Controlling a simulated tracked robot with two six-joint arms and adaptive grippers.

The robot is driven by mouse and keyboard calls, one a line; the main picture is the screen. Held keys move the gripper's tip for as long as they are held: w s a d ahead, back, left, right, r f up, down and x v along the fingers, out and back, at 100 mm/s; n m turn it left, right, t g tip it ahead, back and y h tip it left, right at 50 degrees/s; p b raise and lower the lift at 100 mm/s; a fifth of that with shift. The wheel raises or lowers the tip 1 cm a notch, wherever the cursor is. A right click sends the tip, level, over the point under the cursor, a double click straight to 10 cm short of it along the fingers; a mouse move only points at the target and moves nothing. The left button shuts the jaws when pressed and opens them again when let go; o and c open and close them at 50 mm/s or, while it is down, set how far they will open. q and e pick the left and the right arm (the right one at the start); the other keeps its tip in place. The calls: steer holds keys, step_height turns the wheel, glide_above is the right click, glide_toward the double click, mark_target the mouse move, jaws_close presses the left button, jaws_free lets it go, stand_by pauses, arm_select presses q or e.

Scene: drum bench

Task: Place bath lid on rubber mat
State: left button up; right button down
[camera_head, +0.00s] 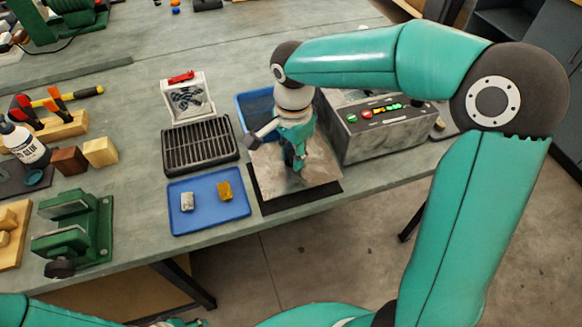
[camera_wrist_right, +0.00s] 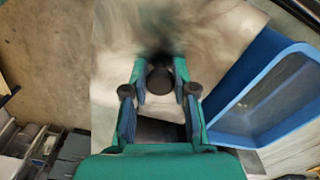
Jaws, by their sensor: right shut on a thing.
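The bath lid (camera_head: 272,184) is a flat, pale metal plate. My right gripper (camera_head: 299,164) points down at its middle and is shut on its small dark knob (camera_wrist_right: 160,80), which shows between the fingers in the wrist view. The black rubber mat (camera_head: 300,204) lies at the bench's front edge. I cannot tell whether the lid touches the mat. Only a sliver of what may be my left gripper (camera_head: 172,323) shows at the bottom edge; its fingers are hidden.
A blue open bath (camera_head: 241,106) stands behind the lid, beside a control box (camera_head: 388,135) with coloured buttons. A blue tray (camera_head: 208,223) with two small blocks and a black rack (camera_head: 200,147) stand to the left. A green vise (camera_head: 75,230) is farther left.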

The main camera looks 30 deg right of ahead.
mark_target(293, 154)
steer(key=shift+f, duration=2.3)
steer(key=shift+f, duration=0.1)
steer(key=c, duration=0.9)
jaws_free()
steer(key=shift+r, duration=0.3)
step_height(293, 154, up, 12)
steer(key=shift+f+p, duration=0.1)
steer(key=shift+p, duration=0.2)
